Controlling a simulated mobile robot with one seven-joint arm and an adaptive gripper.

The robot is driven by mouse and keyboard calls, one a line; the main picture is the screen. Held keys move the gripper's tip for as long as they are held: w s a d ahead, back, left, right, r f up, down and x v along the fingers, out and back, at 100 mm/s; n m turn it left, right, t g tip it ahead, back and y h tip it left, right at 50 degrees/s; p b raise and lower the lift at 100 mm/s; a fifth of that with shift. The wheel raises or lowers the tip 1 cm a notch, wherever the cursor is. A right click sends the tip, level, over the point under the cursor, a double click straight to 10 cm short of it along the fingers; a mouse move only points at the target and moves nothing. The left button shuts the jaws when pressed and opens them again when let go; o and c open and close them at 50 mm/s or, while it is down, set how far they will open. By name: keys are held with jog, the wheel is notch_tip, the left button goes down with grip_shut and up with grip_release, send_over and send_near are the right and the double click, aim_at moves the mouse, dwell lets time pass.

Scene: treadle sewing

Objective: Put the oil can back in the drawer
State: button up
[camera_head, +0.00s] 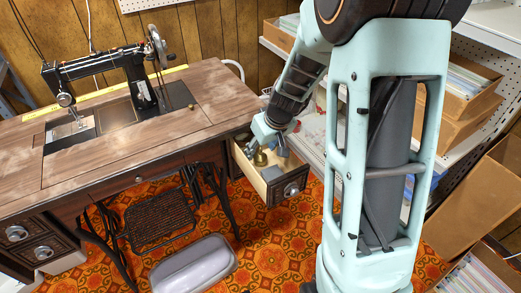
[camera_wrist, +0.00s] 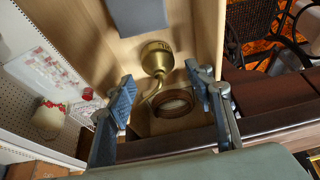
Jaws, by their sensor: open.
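The brass oil can (camera_wrist: 156,56) is in the open drawer (camera_head: 292,189) at the right end of the sewing table. Its thin spout curves toward the near side in the wrist view. In the head view, the can (camera_head: 260,159) shows small, just below my gripper (camera_head: 274,133). In the wrist view, my gripper (camera_wrist: 160,80) is open, with one finger on each side of the can's spout. I see nothing held between the fingers. I cannot tell whether either finger touches the can.
A round brown ring-shaped thing (camera_wrist: 172,103) and a grey block (camera_wrist: 137,15) are also in the drawer. The black sewing machine (camera_head: 110,75) stands on the wooden tabletop (camera_head: 215,88). White shelves with cardboard boxes (camera_head: 463,98) stand close at the right.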

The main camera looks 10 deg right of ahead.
jog(key=p+v, duration=0.2)
jog(key=v, duration=0.8)
